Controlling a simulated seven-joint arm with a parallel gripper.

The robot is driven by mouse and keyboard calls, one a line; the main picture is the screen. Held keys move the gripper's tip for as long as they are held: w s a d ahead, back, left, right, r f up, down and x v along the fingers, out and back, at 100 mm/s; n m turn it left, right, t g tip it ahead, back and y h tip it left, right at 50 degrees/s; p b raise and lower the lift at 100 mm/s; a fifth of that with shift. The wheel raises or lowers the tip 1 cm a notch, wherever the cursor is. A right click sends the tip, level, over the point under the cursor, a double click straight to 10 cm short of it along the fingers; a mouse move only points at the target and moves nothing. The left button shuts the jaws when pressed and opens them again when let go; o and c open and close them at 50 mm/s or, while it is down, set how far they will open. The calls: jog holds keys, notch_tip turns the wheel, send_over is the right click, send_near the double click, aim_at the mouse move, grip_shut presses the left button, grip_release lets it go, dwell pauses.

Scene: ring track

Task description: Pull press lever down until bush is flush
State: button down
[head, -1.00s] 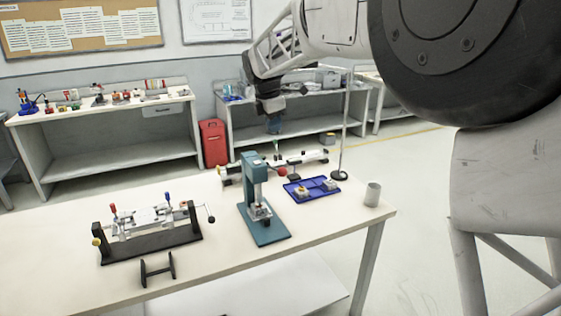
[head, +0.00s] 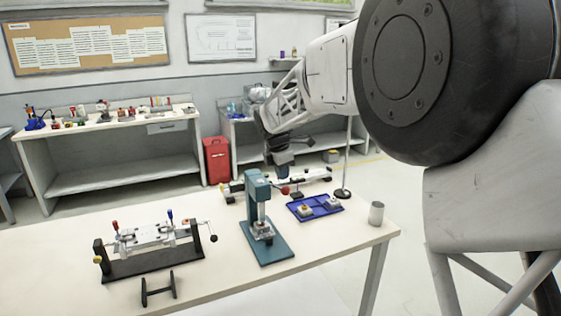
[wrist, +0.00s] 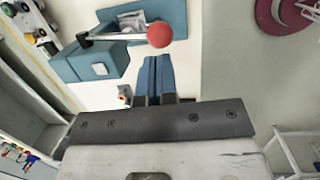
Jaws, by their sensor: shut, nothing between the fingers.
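The teal press (head: 257,190) stands upright on its base plate on the table. Its lever ends in a red knob (head: 285,190) to the right of the press head, and the red knob (wrist: 160,34) and metal lever rod (wrist: 118,39) also show in the wrist view. A small metal workpiece (head: 263,229) sits under the press; whether the bush is flush cannot be made out. My gripper (head: 283,177) is just above the knob in the head view. In the wrist view my gripper's blue fingers (wrist: 157,59) are together and empty, their tips close to the knob; contact is unclear.
A blue tray (head: 325,212) with small parts, a grey cup (head: 376,214) and a black-based stand (head: 343,194) are right of the press. A white rail device (head: 317,176) lies behind. A clamp fixture (head: 150,262) stands left. The front table is mostly clear.

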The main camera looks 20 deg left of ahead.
jog(key=shift+x, duration=1.8)
jog(key=shift+s+d+f, duration=0.2)
jog(key=shift+s+f, duration=0.05)
jog(key=shift+f, duration=0.5)
jog(key=shift+s+d+f, duration=0.2)
jog(key=shift+d+f, duration=0.05)
jog(key=shift+f, duration=0.5)
jog(key=shift+s+d+f, duration=0.2)
jog(key=shift+s+f, duration=0.05)
jog(key=shift+f, duration=0.5)
jog(key=w+d+r+v, duration=0.1)
jog(key=w+v, duration=0.1)
jog(key=v, duration=1.1)
send_over(284, 187)
jog(key=s+d, duration=0.3)
jog(key=s, duration=0.4)
jog(key=shift+w+f, duration=0.1)
jog(key=shift+f, duration=0.3)
